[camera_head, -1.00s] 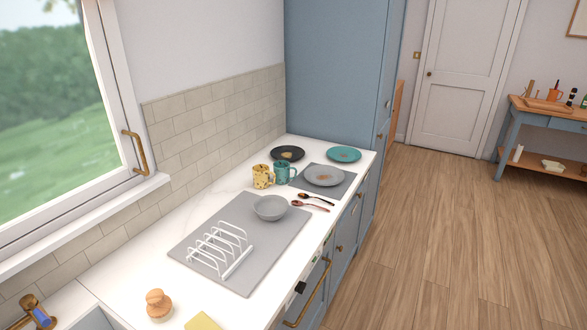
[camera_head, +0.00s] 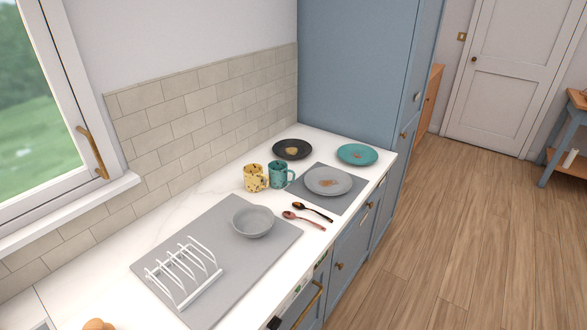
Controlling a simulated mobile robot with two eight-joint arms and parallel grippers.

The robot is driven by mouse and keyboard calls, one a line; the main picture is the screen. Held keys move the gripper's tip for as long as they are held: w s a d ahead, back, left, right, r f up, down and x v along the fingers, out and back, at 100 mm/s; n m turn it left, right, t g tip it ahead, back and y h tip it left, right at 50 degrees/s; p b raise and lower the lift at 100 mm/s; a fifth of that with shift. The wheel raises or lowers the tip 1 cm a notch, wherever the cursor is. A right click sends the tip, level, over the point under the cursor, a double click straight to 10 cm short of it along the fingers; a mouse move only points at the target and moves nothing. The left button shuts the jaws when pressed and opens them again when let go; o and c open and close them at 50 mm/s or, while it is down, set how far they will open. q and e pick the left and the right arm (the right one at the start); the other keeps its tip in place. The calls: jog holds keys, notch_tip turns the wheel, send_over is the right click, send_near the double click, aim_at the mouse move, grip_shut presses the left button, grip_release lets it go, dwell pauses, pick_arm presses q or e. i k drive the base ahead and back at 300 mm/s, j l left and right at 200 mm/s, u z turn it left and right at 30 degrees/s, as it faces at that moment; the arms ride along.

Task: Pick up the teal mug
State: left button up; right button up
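The teal mug (camera_head: 278,175) stands upright on the white worktop, with dark speckles and its handle pointing right. A yellow speckled mug (camera_head: 255,178) stands close on its left. A grey mat with a grey plate is just to the right of the teal mug. Neither of my grippers shows in the head view.
The grey plate (camera_head: 328,181), teal plate (camera_head: 357,154) and black plate (camera_head: 292,149) surround the mugs' right and back. A grey bowl (camera_head: 253,221), white toast rack (camera_head: 184,270) and two spoons (camera_head: 312,212) lie nearer. A tall blue cabinet (camera_head: 358,75) closes the far end.

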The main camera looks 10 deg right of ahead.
aim_at(282, 176)
jog(key=i+l, duration=0.3)
jog(key=l, duration=0.2)
jog(key=i+l+z, duration=0.1)
jog(key=i+l, duration=0.25)
jog(key=l, duration=0.15)
jog(key=i+l, duration=0.35)
jog(key=l, duration=0.15)
jog(key=i+l, duration=0.3)
jog(key=l, duration=0.2)
jog(key=z, duration=0.05)
